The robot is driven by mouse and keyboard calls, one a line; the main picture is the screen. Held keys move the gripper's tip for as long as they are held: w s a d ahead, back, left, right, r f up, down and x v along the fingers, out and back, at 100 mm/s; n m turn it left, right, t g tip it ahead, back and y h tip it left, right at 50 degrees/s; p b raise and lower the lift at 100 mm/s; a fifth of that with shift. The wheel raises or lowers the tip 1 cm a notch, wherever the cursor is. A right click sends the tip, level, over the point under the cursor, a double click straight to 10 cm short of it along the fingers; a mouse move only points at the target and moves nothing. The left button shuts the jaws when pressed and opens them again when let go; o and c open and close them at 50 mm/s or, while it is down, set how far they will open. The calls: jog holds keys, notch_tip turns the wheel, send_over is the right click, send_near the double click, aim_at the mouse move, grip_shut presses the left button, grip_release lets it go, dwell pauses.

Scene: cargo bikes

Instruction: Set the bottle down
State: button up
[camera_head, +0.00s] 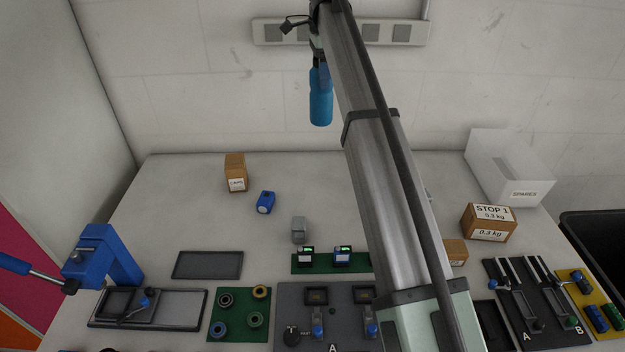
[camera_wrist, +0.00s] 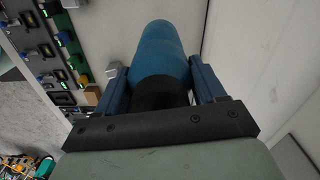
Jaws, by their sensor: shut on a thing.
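The blue bottle (camera_head: 321,98) hangs upright in the air near the back wall in the head view, well above the table (camera_head: 180,215). My gripper (camera_head: 322,68) is shut on its upper part. In the wrist view the bottle (camera_wrist: 160,52) lies between the two blue fingers of my gripper (camera_wrist: 160,88), with its dark neck or cap toward the palm. The bottle's top is mostly hidden by the gripper in the head view.
The back table is clear around the CAPS box (camera_head: 236,174) and a small blue block (camera_head: 265,202). A grey block (camera_head: 299,230) stands nearer the middle. A SPARES bin (camera_head: 510,180) and STOP 1 box (camera_head: 488,222) stand right. Fixtures and trays fill the front.

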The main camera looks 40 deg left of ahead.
aim_at(312, 104)
jog(key=shift+s+a+f, duration=0.2)
jog(key=shift+s+a, duration=0.15)
jog(key=shift+s, duration=0.25)
jog(key=shift+s+a+f, duration=0.2)
jog(key=shift+s+a, duration=0.15)
jog(key=shift+s, duration=0.25)
notch_tip(312, 104, down, 9)
jog(key=shift+w+f, duration=0.1)
jog(key=shift+f, duration=0.1)
notch_tip(312, 104, down, 11)
jog(key=o, duration=1.5)
notch_tip(312, 104, up, 12)
jog(key=shift+r, duration=0.1)
